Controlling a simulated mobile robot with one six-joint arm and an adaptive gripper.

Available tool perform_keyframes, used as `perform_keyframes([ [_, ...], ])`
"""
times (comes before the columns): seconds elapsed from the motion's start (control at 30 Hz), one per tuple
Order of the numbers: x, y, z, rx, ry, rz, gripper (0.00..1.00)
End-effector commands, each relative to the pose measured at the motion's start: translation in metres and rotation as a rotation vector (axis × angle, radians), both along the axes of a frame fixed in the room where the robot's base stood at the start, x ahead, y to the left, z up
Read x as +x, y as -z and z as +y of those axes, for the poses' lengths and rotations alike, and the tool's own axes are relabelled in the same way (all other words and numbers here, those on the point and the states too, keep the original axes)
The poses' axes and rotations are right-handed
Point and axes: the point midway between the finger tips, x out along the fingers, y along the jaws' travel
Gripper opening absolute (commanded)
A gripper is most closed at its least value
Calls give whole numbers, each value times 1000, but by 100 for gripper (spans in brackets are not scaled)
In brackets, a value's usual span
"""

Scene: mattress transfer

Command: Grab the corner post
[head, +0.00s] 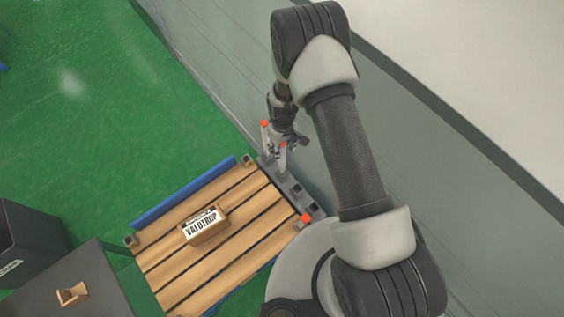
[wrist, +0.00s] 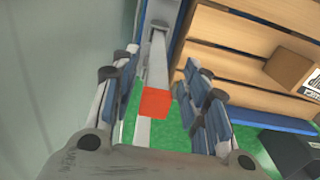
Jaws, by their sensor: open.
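A corner post with a flat orange-red cap (wrist: 155,102) shows in the wrist view between my two open fingers. I cannot tell how far below the fingertips it is, and no contact shows. My gripper (wrist: 160,88) is open and empty, with blue pads on its fingers. In the head view my gripper (head: 279,150) hangs above the far right corner of the wooden pallet (head: 240,245). Small orange-tipped upright parts show there, partly mixed with the gripper. Another orange cap (head: 305,217) sits at the near right corner of the pallet.
A small labelled cardboard box (head: 204,226) lies on the pallet slats. A blue strip (head: 183,191) runs along the pallet's far edge. A grey wall (head: 215,80) rises close on the right. Dark grey boxes (head: 95,285) stand at the lower left. Green floor is free at the upper left.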

Motion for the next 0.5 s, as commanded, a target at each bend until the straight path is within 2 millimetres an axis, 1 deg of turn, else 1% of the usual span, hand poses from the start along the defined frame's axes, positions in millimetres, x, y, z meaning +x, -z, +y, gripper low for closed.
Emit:
perform_keyframes([
  [0.07, 1, 7, 0, 0, 0, 0, 42],
  [0.23, 7, 34, 1, -1, 0, 1, 42],
  [0.3, 6, 44, 1, 0, 0, 2, 42],
  [0.4, 7, 51, 1, 1, 0, 1, 42],
  [0.5, 7, 50, 1, 1, 0, 0, 42],
])
